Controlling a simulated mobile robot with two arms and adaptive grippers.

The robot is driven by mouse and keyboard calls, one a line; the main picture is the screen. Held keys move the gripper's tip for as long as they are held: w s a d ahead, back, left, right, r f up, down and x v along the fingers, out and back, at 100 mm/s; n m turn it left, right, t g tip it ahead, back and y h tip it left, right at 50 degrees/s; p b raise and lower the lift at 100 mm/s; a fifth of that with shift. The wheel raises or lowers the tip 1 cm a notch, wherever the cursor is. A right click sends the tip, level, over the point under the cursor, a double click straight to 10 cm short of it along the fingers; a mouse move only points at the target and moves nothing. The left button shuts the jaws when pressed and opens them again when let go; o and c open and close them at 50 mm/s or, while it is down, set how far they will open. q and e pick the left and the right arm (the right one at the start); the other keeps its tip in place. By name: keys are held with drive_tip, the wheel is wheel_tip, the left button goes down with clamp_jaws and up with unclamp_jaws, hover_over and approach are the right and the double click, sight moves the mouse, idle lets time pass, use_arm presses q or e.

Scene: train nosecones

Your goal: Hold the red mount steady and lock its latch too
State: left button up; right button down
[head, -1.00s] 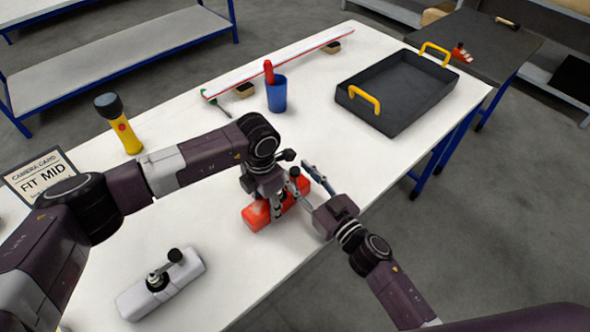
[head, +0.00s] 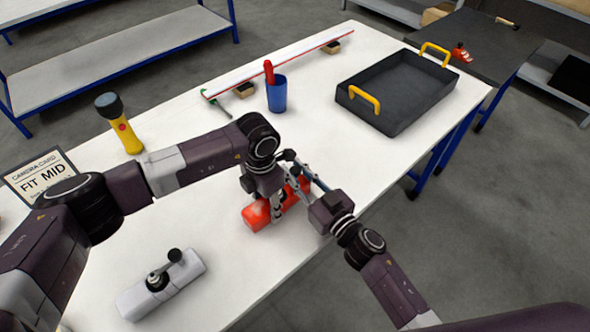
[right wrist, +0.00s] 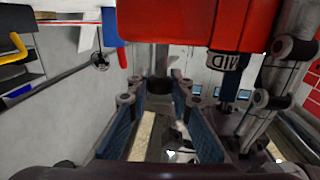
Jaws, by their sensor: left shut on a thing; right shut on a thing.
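The red mount (head: 257,214) lies on the white table in the middle of the head view, partly hidden by my grippers. My left gripper (head: 277,212) points down and is shut on it. My right gripper (head: 299,168) comes in from the right and is shut at the mount's latch. In the right wrist view the mount's red body (right wrist: 190,20) fills the top. There the latch handle (right wrist: 161,85), a grey post with a dark end, stands between the blue pads of my right gripper (right wrist: 160,100). The latch's exact position is hard to tell.
A white mount (head: 162,285) with a black-knobbed latch lies at the front left. A yellow torch (head: 122,125), a blue cup (head: 277,95) and a black tray (head: 405,95) with yellow handles stand farther back. A card (head: 42,175) reads FIT MID.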

drive_tip(key=shift+y, duration=0.3)
drive_tip(key=shift+n+g, duration=0.3)
drive_tip(key=shift+n, duration=0.1)
drive_tip(key=n+g+y, duration=0.4)
drive_tip(key=g+y, duration=0.1)
drive_tip(key=shift+w+n, duration=0.15)
drive_tip(key=shift+n, duration=0.15)
drive_tip(key=n+g+y, duration=0.1)
drive_tip(key=n+g, duration=0.1)
drive_tip(key=g, duration=0.1)
drive_tip(key=n+g+y, duration=0.2)
drive_tip(key=g, duration=0.1)
drive_tip(key=shift+n+g, duration=0.3)
drive_tip(key=shift+f+n+g, duration=0.15)
drive_tip(key=shift+n+g, duration=0.45)
drive_tip(key=shift+g, duration=0.5)
drive_tip(key=shift+s+n+g, duration=0.2)
drive_tip(key=shift+n+g, duration=0.1)
drive_tip(key=shift+g, duration=0.1)
